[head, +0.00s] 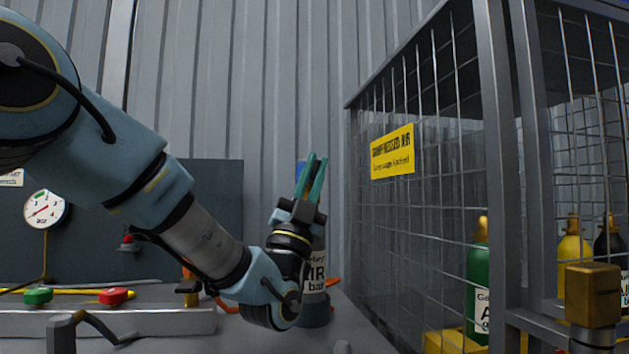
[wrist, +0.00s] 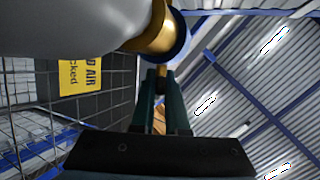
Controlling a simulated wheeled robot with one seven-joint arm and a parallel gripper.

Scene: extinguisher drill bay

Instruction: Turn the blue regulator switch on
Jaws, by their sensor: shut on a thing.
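My gripper (head: 316,162) points upward in the head view, its green fingers close together. A blue piece, which I take as the blue regulator switch (head: 299,171), shows just behind the fingers, mostly hidden by them. A cylinder with a white label (head: 316,278) stands behind my wrist, largely covered. The switch's setting cannot be told.
A mesh cage (head: 440,200) with a yellow sign (head: 392,151) stands close on the right, holding green (head: 478,270), yellow and black cylinders. An orange hose lies near the labelled cylinder.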

